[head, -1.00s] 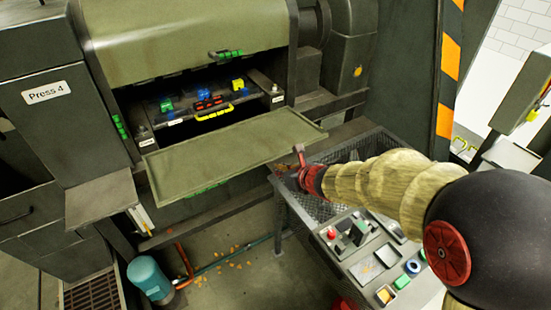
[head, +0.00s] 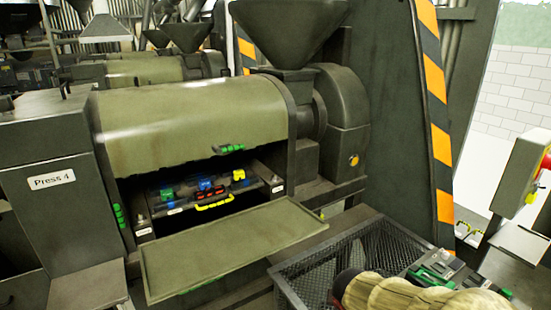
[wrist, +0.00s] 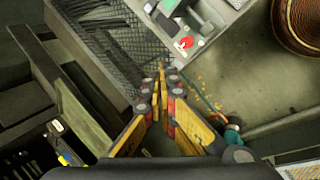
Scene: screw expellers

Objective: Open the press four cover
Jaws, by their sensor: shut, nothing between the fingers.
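Press 4 (head: 52,180) stands at the left with its name label on a grey side housing. Its rounded olive upper cover (head: 190,115) has a green handle (head: 229,149) at its lower edge. Below it the front is open, and a flat olive flap (head: 230,245) sticks out toward me. Inside the opening are blue, green and red parts and a yellow handle (head: 214,201). My gripper (wrist: 163,78) is shut and empty in the wrist view, above the floor beside the mesh basket. It is away from the press handles and not visible in the head view.
The black mesh basket (head: 300,283) stands right of the flap, near my arm. A control panel with a red button (wrist: 185,43) lies by it. A teal motor (wrist: 232,133) is on the floor. A striped post (head: 434,110) and hopper (head: 290,25) stand behind.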

